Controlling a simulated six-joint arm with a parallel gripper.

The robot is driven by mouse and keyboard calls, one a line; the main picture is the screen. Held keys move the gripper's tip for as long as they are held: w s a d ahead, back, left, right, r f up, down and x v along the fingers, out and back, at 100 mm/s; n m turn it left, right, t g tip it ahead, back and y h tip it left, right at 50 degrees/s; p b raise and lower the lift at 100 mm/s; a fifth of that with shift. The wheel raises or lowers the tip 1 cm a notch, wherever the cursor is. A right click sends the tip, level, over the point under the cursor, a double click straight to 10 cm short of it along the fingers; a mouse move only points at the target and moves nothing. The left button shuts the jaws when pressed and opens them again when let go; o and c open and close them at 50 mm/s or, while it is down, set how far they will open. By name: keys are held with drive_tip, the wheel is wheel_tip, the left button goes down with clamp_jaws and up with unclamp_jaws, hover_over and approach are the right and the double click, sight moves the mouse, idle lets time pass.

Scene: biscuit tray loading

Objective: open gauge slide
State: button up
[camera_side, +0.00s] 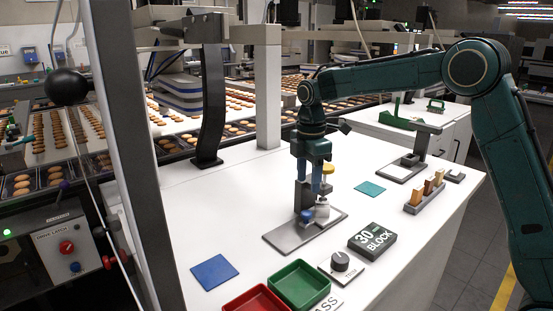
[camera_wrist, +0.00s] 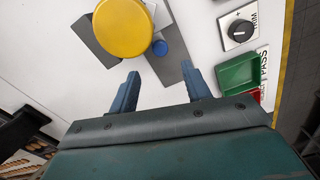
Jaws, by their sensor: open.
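The gauge stands on a grey base plate (camera_side: 283,239) on the white table, with an upright grey column. A round yellow knob (camera_side: 328,169) sits high on it; it shows as a large yellow disc (camera_wrist: 123,28) in the wrist view. A small blue knob (camera_side: 307,216) is low on the gauge, and it also shows in the wrist view (camera_wrist: 160,47). My gripper (camera_wrist: 160,75) is open and empty, its two blue fingers apart, pointing toward the gauge. In the side view my gripper hangs over the gauge and partly hides it. I cannot tell whether a finger touches it.
A red tray (camera_side: 228,302), a green tray (camera_side: 328,284), a dial box (camera_side: 340,262) and a "30 BLOCK" piece (camera_side: 372,240) are in front. A blue square (camera_side: 214,272) and a teal square (camera_side: 370,188) lie flat. A block rack (camera_side: 424,196) stands right.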

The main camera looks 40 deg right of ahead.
sight(306, 213)
wheel_tip(306, 213, down, 9)
drive_tip(key=shift+f, duration=0.1)
idle(0.4)
drive_tip(key=shift+c, duration=0.5)
clamp_jaws()
